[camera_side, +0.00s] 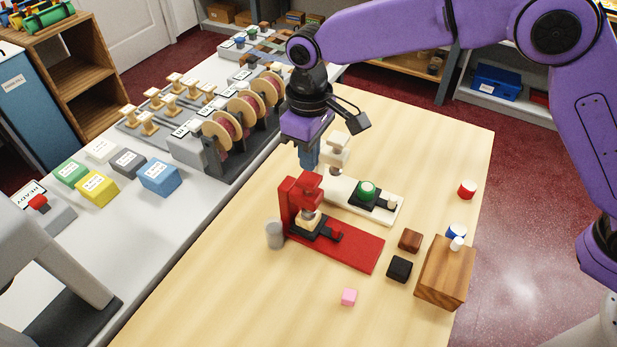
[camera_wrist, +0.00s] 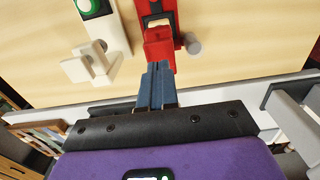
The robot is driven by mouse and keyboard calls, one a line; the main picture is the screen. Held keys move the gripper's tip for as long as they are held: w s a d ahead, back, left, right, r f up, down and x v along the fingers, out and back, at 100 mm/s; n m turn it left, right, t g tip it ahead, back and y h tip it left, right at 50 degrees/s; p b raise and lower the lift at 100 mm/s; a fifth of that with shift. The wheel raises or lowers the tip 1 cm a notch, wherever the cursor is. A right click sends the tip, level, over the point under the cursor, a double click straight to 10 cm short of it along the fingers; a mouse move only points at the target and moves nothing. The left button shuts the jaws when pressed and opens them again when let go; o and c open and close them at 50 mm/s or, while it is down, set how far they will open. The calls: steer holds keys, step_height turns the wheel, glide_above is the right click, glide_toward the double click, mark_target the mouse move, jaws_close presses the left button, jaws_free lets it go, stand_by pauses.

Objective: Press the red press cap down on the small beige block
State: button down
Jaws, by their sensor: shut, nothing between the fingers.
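The red press (camera_side: 350,248) stands on the wooden table, its upright at the left end of its flat base. Its red press cap (camera_side: 311,187) sits above the small beige block (camera_side: 308,219), which rests in a dark holder. My gripper (camera_side: 308,166) is shut and empty, with blue fingers pointing down just above and behind the cap. In the wrist view the fingertips (camera_wrist: 158,66) are close to the red cap (camera_wrist: 158,44). I cannot tell whether they touch it. The contact between cap and block is unclear.
A white press (camera_side: 385,208) with a green round piece (camera_side: 366,190) stands just behind. A grey cylinder (camera_side: 274,234) is left of the red press.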

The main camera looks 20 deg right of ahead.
steer(key=shift+r, duration=1.85)
steer(key=s+d+n, duration=0.1)
steer(key=s+d, duration=1.3)
steer(key=d, duration=0.3)
steer(key=s+d+n, duration=0.2)
steer(key=s+d, duration=1.2)
steer(key=d, duration=0.3)
steer(key=shift+d+r+n, duration=0.25)
steer(key=shift+d+n, duration=0.05)
steer(key=shift+d, duration=0.05)
